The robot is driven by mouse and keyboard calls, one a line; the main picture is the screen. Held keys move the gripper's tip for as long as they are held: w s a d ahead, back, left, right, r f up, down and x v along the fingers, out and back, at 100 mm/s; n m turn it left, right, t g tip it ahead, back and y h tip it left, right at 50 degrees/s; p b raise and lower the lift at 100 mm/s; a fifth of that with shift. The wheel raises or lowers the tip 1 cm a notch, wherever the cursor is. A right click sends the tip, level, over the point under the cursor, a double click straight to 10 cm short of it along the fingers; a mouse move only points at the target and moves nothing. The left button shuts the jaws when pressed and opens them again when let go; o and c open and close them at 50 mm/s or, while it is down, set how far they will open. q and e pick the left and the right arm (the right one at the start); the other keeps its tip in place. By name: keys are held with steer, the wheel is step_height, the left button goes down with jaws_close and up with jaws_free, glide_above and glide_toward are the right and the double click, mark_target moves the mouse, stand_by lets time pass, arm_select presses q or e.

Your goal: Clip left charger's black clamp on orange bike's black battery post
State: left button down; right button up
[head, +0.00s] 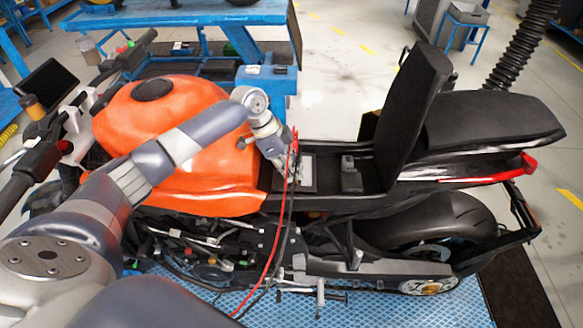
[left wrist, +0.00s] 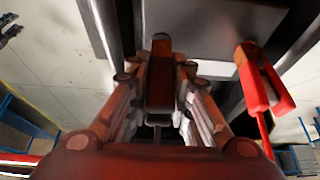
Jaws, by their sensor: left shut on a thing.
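The orange bike (head: 165,115) stands with its seat raised, and the battery (head: 308,174) shows in the open bay behind the tank. My left gripper (head: 284,166) is over the battery's tank-side end. In the left wrist view my left gripper (left wrist: 160,85) is shut on the black clamp (left wrist: 160,65), a dark piece between its fingers. The red clamp (left wrist: 252,80) is beside it, at the battery's edge; it also shows in the head view (head: 294,140). The fingers hide the black post, so I cannot tell whether the clamp touches it. The charger and my right gripper are not in view.
A red cable (head: 276,235) and a black cable (head: 288,222) hang down the bike's near side. The raised seat (head: 415,105) stands behind the bay. A blue workbench (head: 190,20) is beyond the bike. The floor behind the seat is clear.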

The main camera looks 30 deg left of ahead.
arm_select(q)
steer(key=shift+f, duration=0.5)
steer(key=c, duration=1.4)
jaws_free()
steer(key=shift+o, duration=0.2)
steer(key=v, duration=1.2)
